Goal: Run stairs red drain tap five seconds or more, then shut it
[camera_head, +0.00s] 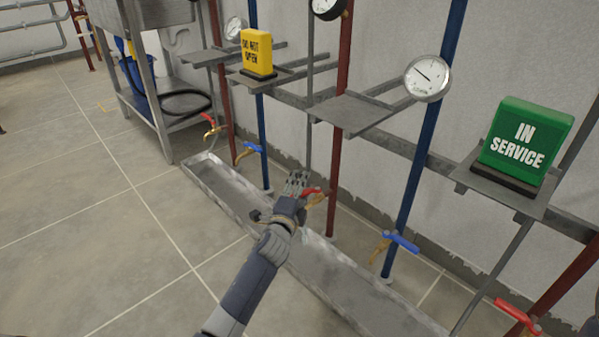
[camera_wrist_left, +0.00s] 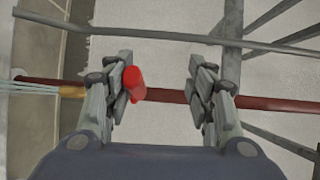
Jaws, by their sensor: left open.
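A red-handled drain tap (camera_head: 314,197) with a brass body sits low on a red pipe, above the long metal trough (camera_head: 215,185). My left gripper (camera_head: 297,188) is at this tap in the head view. In the left wrist view my left gripper (camera_wrist_left: 163,80) is open, with the red handle (camera_wrist_left: 135,84) between its fingers, close to the left finger. Thin pale streaks like running water (camera_wrist_left: 30,88) leave the brass outlet (camera_wrist_left: 72,92). I cannot tell whether the finger touches the handle. My right gripper is not in view.
Other taps line the wall: blue-handled ones (camera_head: 248,150) (camera_head: 402,242) and red-handled ones (camera_head: 209,119) (camera_head: 518,315). A yellow "DO NOT OPEN" sign (camera_head: 257,52) and a green "IN SERVICE" sign (camera_head: 525,142) stand on shelves. Floor at left is clear.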

